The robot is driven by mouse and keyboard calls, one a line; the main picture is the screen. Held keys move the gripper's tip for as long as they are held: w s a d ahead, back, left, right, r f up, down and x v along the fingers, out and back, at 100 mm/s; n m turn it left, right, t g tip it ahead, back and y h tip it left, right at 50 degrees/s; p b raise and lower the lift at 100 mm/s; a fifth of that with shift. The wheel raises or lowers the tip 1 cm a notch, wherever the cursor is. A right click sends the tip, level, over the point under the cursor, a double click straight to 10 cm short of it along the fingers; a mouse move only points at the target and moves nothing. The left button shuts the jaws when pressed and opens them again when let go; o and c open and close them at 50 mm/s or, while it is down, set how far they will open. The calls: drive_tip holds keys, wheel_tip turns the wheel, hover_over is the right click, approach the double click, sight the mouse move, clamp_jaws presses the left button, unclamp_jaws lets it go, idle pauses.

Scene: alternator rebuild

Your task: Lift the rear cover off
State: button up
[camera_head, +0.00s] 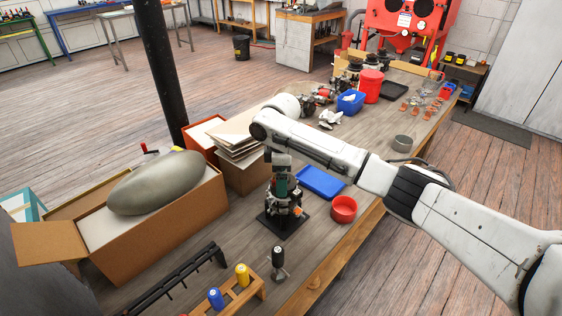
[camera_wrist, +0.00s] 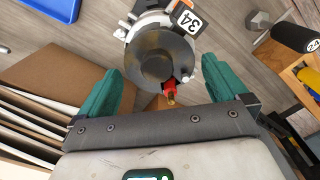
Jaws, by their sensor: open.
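The alternator (camera_head: 278,213) stands on a dark base plate (camera_head: 270,226) on the workbench, partly hidden behind my gripper. In the wrist view, a dark round part (camera_wrist: 146,42), apparently the rear cover, sits on top of the silvery housing. My gripper (camera_wrist: 162,70) is open above the alternator. Its green fingers are on either side of the cover, with visible gaps. I cannot tell how high the fingertips are above it.
A red bowl (camera_head: 344,209) and blue tray (camera_head: 321,182) are to the right of the alternator. A carton (camera_head: 240,177) and an open box (camera_head: 160,233) with a grey rounded object stand left. A black-handled tool (camera_head: 278,262) and a wooden rack (camera_head: 236,300) are in front.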

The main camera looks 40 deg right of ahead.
drive_tip(key=shift+f, duration=1)
drive_tip(key=shift+c, duration=0.5)
drive_tip(key=c, duration=0.8)
drive_tip(key=shift+r+p, duration=0.45)
drive_tip(key=shift+p, duration=0.45)
idle(1.3)
drive_tip(key=shift+r+p, duration=0.4)
drive_tip(key=shift+p, duration=0.15)
drive_tip(key=shift+r, duration=0.1)
drive_tip(key=shift+r+p, duration=1.05)
drive_tip(key=shift+r, duration=0.1)
drive_tip(key=shift+r, duration=0.15)
